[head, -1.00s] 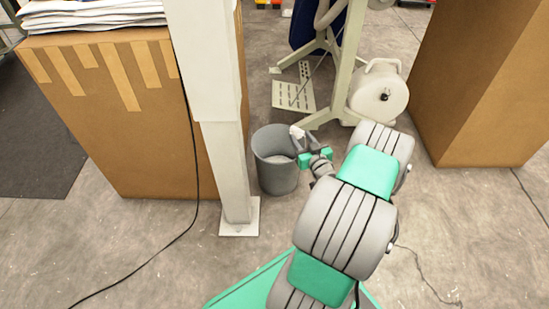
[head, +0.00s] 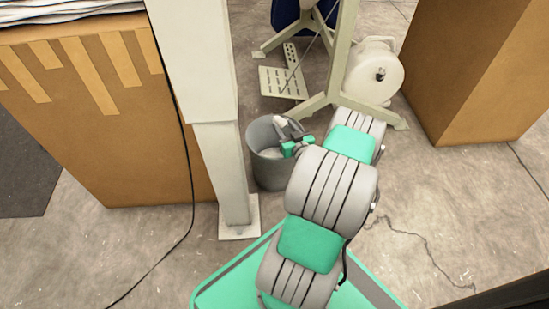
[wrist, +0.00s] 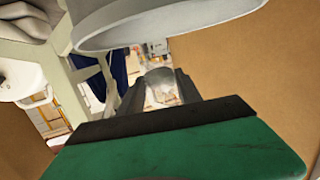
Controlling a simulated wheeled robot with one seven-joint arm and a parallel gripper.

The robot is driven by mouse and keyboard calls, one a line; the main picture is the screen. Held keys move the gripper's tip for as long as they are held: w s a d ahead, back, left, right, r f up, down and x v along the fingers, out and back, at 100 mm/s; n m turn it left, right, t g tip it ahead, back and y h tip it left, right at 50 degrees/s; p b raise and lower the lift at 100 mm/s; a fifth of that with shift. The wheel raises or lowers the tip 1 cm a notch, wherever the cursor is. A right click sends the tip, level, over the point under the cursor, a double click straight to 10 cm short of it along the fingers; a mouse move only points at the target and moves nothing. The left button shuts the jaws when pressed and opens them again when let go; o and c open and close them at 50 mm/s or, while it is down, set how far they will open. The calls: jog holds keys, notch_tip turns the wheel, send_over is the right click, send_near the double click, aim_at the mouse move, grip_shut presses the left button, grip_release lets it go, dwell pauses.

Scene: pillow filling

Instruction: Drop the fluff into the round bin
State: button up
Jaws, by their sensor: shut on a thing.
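The round bin (head: 262,170) is a grey open-topped bucket on the floor, at the centre of the head view. Something pale shows inside it, low down. My gripper (head: 290,130), with green parts, is at the bin's upper right edge, with its fingertips over the opening. It is shut on a small whitish piece of fluff (head: 280,121), which shows at the fingertips above the far part of the rim. How high the fluff is above the bin is hard to tell. In the wrist view, dark fingers show beyond a green body, and a pale thing between them is unclear.
A white post (head: 222,160) stands just left of the bin. A large cardboard box (head: 140,150) is at the left, another (head: 470,80) at the right. A pale metal stand (head: 335,75) with a white drum (head: 374,70) is behind. A black cable lies on the floor.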

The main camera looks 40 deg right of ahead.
jog(key=shift+f, duration=0.45)
jog(key=o, duration=1.4)
jog(key=shift+r, duration=0.1)
jog(key=p+v, duration=0.2)
jog(key=v, duration=0.5)
jog(key=shift+s+p, duration=0.25)
jog(key=shift+p, duration=0.05)
jog(key=shift+s, duration=0.15)
